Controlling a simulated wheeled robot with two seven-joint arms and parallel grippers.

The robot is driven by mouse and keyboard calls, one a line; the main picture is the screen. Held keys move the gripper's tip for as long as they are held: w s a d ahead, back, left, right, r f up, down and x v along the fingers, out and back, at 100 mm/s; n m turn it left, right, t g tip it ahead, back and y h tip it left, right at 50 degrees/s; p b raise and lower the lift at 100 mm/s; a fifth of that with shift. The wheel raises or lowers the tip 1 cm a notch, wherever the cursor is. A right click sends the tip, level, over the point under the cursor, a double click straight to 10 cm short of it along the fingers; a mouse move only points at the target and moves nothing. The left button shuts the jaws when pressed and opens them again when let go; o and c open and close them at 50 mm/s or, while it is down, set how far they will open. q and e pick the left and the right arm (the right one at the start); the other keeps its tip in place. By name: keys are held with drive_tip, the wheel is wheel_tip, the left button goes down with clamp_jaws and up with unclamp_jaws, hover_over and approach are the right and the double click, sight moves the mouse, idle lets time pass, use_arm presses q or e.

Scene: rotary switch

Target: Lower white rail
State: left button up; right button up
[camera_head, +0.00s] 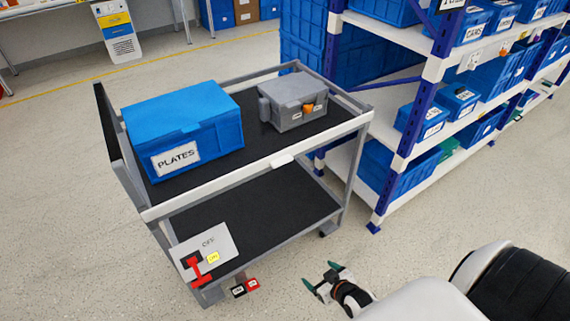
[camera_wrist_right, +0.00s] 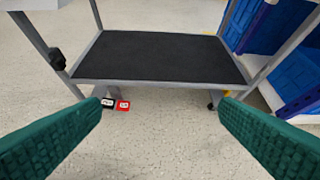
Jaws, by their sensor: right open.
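The white rail (camera_head: 235,178) runs along the near long side of the cart's (camera_head: 341,190) upper tray, level with its edge. A small white tab (camera_head: 281,161) sits at its middle. The rail does not show clearly in the right wrist view. My right gripper (camera_head: 321,276) is open and empty, low in front of the cart and apart from it. Its two green fingers (camera_wrist_right: 160,135) are spread wide in the wrist view, facing the cart's lower black shelf (camera_wrist_right: 160,55). My left gripper is not in view.
A blue PLATES box (camera_head: 185,125) and a grey box (camera_head: 293,100) stand on the upper tray. A white panel with a red lever (camera_head: 198,270) is at the cart's near left corner. Black and red pedals (camera_head: 244,288) are low beneath it. Shelving (camera_head: 410,145) stands right.

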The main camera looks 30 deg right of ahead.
drive_tip(key=w+d+r+t, duration=0.15)
drive_tip(key=w+r, duration=0.25)
drive_tip(key=r, duration=0.4)
drive_tip(key=w+r+t, duration=0.3)
drive_tip(key=w+r, duration=0.1)
drive_tip(key=r, duration=0.4)
drive_tip(key=t, duration=0.3)
approach(284, 163)
drive_tip(key=shift+y, duration=0.3)
drive_tip(key=w, duration=0.9)
drive_tip(key=shift+f, duration=0.1)
drive_tip(key=shift+s, duration=0.1)
drive_tip(key=c, duration=1.4)
wheel_tip(284, 163, down, 6)
drive_tip(key=b, duration=0.4)
